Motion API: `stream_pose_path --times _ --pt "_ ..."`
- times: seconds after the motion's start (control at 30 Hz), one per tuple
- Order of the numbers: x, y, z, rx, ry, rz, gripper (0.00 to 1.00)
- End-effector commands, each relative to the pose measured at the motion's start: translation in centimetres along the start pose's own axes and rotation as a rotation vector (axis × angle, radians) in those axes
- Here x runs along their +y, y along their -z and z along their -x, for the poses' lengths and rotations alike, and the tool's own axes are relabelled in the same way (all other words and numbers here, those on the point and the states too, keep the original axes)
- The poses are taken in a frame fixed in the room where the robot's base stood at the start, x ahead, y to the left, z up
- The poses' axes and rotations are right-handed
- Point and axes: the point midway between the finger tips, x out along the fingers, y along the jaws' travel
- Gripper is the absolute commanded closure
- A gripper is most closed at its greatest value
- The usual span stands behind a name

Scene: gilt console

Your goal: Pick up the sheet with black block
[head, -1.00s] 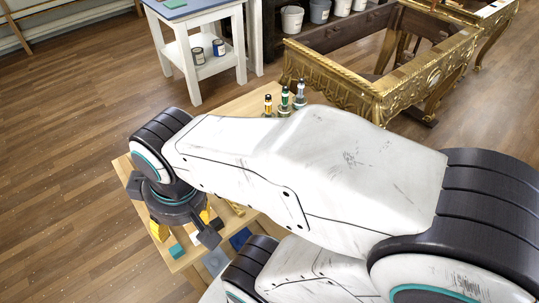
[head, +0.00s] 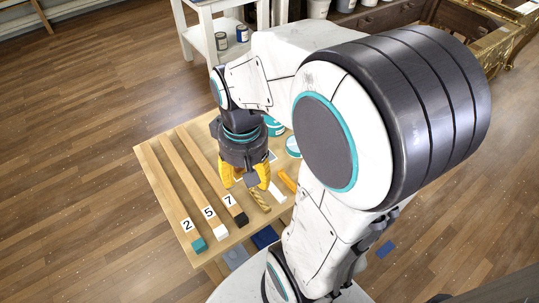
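Three long wooden strips lie side by side on the small wooden table, each with a number tag and a coloured end block. The strip (head: 201,160) tagged 7 ends in a black block (head: 241,219). The strip tagged 5 ends in a white block (head: 221,232), and the strip tagged 2 ends in a teal block (head: 199,245). My gripper (head: 245,181) points down just right of strip 7, its yellow fingers spread apart. No held thing shows between them; part of the space is hidden by a dark finger part.
The table (head: 147,155) also bears a twisted gold piece (head: 259,201), an orange piece (head: 287,181), a white piece (head: 277,193) and teal round containers (head: 274,127). My arm hides the table's right side. A white stand (head: 197,42) with cans is behind.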

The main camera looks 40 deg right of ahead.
Motion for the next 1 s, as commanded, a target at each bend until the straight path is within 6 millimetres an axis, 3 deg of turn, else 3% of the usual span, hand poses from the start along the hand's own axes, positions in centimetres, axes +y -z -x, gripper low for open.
stream_pose_path --times 0.37,0.67,0.8,1.0 --pt "4.0 6.5 -8.0 -0.163 -0.005 -0.254 0.46" --pt "8.8 13.4 -17.2 -0.207 -0.023 -0.610 0.46" --pt "11.4 17.4 -21.4 -0.165 -0.036 -0.868 0.46" --pt "13.1 21.4 -22.8 -0.076 -0.033 -1.184 0.46"
